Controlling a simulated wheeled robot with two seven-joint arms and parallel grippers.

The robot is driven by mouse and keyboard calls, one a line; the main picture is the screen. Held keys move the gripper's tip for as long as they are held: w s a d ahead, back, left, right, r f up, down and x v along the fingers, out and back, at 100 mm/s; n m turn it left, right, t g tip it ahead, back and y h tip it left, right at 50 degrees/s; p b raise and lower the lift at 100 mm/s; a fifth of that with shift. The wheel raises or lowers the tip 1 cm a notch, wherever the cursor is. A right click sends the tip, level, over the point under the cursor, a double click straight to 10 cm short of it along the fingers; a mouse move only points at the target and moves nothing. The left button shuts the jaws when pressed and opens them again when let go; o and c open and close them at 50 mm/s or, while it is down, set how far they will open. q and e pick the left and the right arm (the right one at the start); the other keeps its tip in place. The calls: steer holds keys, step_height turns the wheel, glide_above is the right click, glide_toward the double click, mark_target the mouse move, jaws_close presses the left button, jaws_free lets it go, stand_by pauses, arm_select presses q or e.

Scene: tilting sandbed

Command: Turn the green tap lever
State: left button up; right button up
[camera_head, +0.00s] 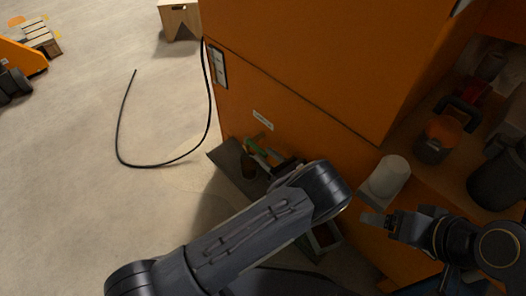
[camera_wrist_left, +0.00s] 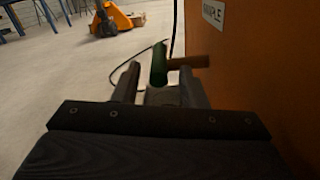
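The green tap lever (camera_wrist_left: 159,63) stands upright in the left wrist view, joined to a brown pipe-like stem (camera_wrist_left: 188,62) that runs right towards the orange wall. My left gripper (camera_wrist_left: 160,76) is open, one finger on each side of the lever, with gaps visible on both sides. How far the lever reaches between the fingers I cannot tell. In the head view the green lever (camera_head: 251,143) shows small beside the orange cabinet, and my left forearm hides part of that area. My right gripper (camera_head: 376,220) is at the right, away from the tap; its opening is unclear.
The orange cabinet (camera_head: 300,60) fills the middle and right. A pale cylinder (camera_head: 387,180) stands near my right gripper. A black hose (camera_head: 119,125) loops on the floor at left. A wooden stool (camera_head: 181,18) stands at the back. The floor at left is mostly clear.

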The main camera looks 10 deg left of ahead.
arm_select(q)
steer(key=p+v, duration=0.1)
steer(key=v, duration=0.4)
steer(key=shift+r, duration=0.1)
steer(key=shift+s+d, duration=0.1)
steer(key=shift+d, duration=0.1)
